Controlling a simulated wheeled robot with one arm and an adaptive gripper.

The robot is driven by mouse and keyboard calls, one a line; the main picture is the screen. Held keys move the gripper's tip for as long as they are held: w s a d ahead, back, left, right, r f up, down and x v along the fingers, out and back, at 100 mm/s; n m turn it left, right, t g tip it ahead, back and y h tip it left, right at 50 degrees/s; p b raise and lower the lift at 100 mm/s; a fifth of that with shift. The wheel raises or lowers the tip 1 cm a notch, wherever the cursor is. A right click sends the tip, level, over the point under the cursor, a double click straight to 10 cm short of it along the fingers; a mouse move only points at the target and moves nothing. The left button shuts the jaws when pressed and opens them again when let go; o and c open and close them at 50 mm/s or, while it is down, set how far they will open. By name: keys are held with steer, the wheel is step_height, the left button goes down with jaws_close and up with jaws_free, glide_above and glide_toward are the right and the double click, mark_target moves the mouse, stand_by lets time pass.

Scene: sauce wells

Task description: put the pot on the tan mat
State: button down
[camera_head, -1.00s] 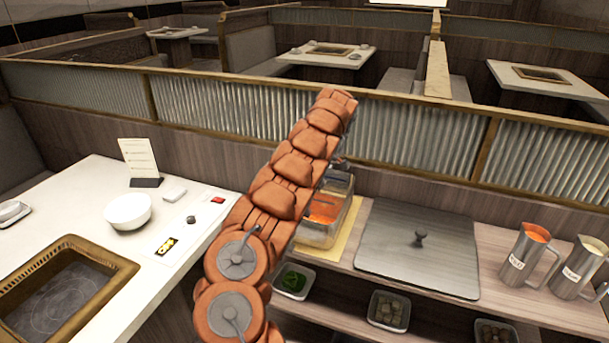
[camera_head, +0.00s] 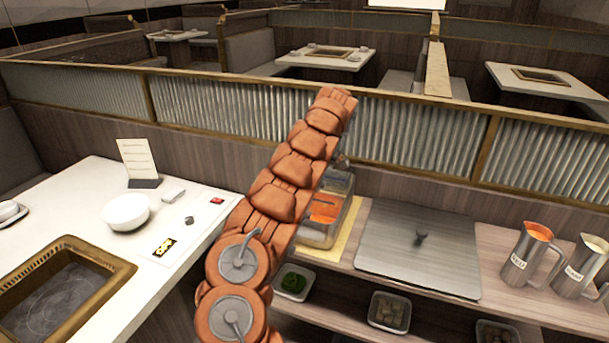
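A boxy, see-through pot (camera_head: 320,237) with orange sauce inside stands upright at the tan mat (camera_head: 347,246), on the wooden counter behind my arm. The mat shows as a strip along the pot's right side and front. The pot's left part is hidden by my orange arm. I cannot tell whether its base rests fully on the mat. A small dark piece of my gripper (camera_head: 342,163) shows above the pot's back edge. Its fingers are hidden behind my arm and the pot, so their grip on the pot does not show.
A grey metal lid panel (camera_head: 400,260) with a knob lies right of the mat. Two metal jugs (camera_head: 531,255) (camera_head: 582,268) stand further right. Food trays (camera_head: 389,311) sit on the shelf below. A white table (camera_head: 185,215) with a bowl (camera_head: 127,211) is at left. A ribbed partition rises behind.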

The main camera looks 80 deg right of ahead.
steer(key=shift+f+b, duration=0.25)
steer(key=shift+b, duration=0.1)
stand_by(0.5)
steer(key=c, duration=0.9)
jaws_free()
steer(key=shift+c, duration=0.2)
steer(key=o, duration=0.8)
step_height(320, 180, up, 11)
steer(key=p, duration=0.6)
steer(key=shift+p, duration=0.4)
